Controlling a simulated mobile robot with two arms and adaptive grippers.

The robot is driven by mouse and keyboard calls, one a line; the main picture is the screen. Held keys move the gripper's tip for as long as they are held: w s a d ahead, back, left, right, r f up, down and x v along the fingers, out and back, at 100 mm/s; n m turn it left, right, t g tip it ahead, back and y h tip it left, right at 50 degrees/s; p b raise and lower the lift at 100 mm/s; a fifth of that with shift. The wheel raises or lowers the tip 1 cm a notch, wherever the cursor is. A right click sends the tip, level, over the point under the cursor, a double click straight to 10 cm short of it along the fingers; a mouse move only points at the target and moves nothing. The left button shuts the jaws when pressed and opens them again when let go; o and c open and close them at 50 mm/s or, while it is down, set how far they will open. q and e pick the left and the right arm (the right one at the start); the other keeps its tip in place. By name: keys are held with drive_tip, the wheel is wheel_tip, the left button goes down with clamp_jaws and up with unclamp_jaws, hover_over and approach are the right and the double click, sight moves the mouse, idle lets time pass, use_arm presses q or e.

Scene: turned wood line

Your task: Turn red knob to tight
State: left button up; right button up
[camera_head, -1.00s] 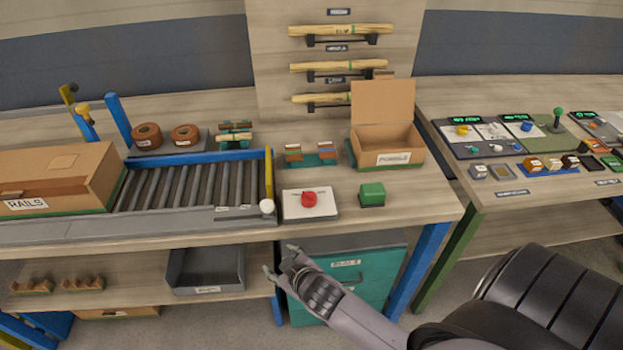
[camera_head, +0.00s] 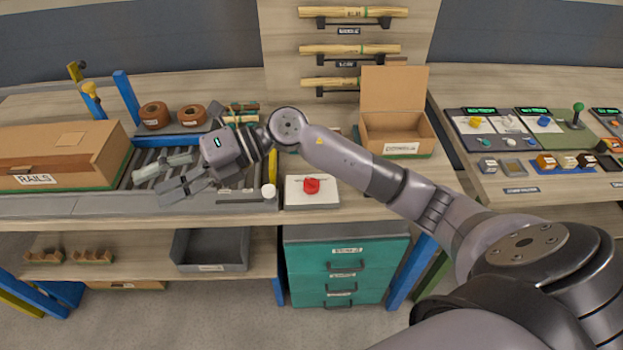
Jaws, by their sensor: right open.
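The red knob (camera_head: 311,186) sits on a white panel (camera_head: 298,199) on the workbench, right of the roller conveyor. My right gripper (camera_head: 160,184) is open and empty. It is over the conveyor, well to the left of the knob, with its fingers pointing left. My right arm reaches across the bench behind and to the right of the panel. The knob is in clear view, but its marks are too small to read. My left gripper is not in view.
A cardboard box marked RAILS (camera_head: 54,158) stands at the left of the conveyor (camera_head: 130,204). A white ball-topped lever (camera_head: 268,191) stands just left of the panel. An open cardboard box (camera_head: 397,133) stands behind my right arm. Teal drawers (camera_head: 346,265) are below the bench.

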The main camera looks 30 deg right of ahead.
drive_tip(key=w+d+f+n+g+h, duration=0.2)
drive_tip(key=d+f+h, duration=0.35)
drive_tip(key=d, duration=0.25)
drive_tip(key=r+m+h, duration=0.2)
drive_tip(key=m+h, duration=0.1)
drive_tip(key=h, duration=0.8)
hover_over(312, 181)
drive_tip(key=shift+g, duration=0.4)
wheel_tip(312, 181, down, 18)
drive_tip(key=p, duration=0.4)
drive_tip(key=shift+w+r, duration=0.1)
drive_tip(key=shift+r, duration=0.1)
drive_tip(key=shift+c, duration=0.6)
drive_tip(key=c, duration=1)
drive_tip(key=shift+c, duration=0.2)
